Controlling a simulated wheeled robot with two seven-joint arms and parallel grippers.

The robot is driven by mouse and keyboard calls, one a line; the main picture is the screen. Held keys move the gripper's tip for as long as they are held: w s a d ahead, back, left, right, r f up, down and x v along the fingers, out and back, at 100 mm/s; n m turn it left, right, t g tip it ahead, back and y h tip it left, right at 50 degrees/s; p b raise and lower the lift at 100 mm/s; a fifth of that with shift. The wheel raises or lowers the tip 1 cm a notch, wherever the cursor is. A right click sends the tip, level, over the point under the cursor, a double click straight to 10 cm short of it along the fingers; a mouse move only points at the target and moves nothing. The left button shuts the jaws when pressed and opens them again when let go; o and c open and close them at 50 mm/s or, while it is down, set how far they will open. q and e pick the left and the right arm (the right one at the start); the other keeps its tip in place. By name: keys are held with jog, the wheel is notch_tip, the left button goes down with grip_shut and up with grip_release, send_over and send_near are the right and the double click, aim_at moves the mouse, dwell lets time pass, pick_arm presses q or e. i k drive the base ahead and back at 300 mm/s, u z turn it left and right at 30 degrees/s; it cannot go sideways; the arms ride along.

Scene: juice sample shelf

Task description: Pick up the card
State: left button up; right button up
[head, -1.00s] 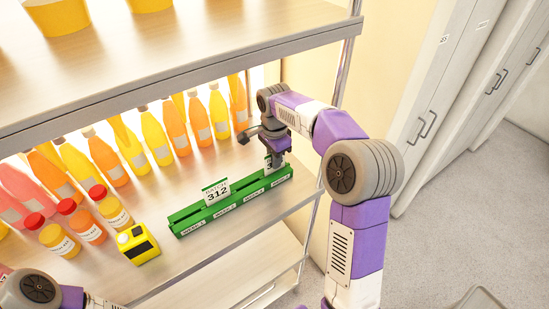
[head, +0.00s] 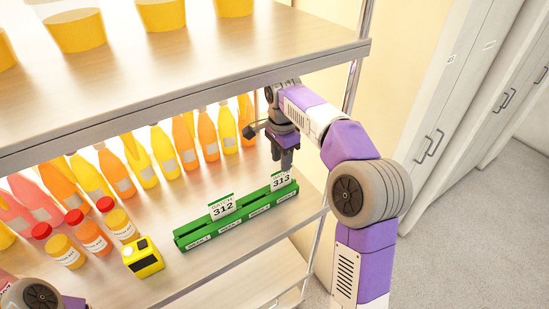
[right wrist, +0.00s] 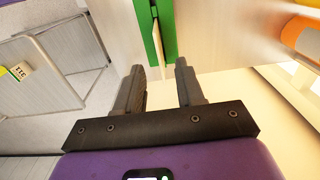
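A white card with a green top edge reading 313 (head: 280,181) stands upright at the right end of the green slotted holder (head: 198,241). A similar card reading 312 (head: 222,207) stands nearer the holder's middle. My right gripper (head: 286,166) is just above and behind the 313 card, pointing down. In the right wrist view its fingers (right wrist: 160,84) are apart, with nothing clearly held between them. The green holder (right wrist: 149,40) runs away ahead of the fingers there. My left gripper is out of view; only part of my left arm shows at the lower left.
A yellow box-shaped device (head: 142,258) stands left of the holder. Several red-capped jars and a row of juice bottles (head: 163,152) fill the shelf's back and left. An upper shelf (head: 190,85) overhangs, and a metal post (head: 352,90) bounds the right side.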

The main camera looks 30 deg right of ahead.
aim_at(221, 208)
jog(key=k, duration=1)
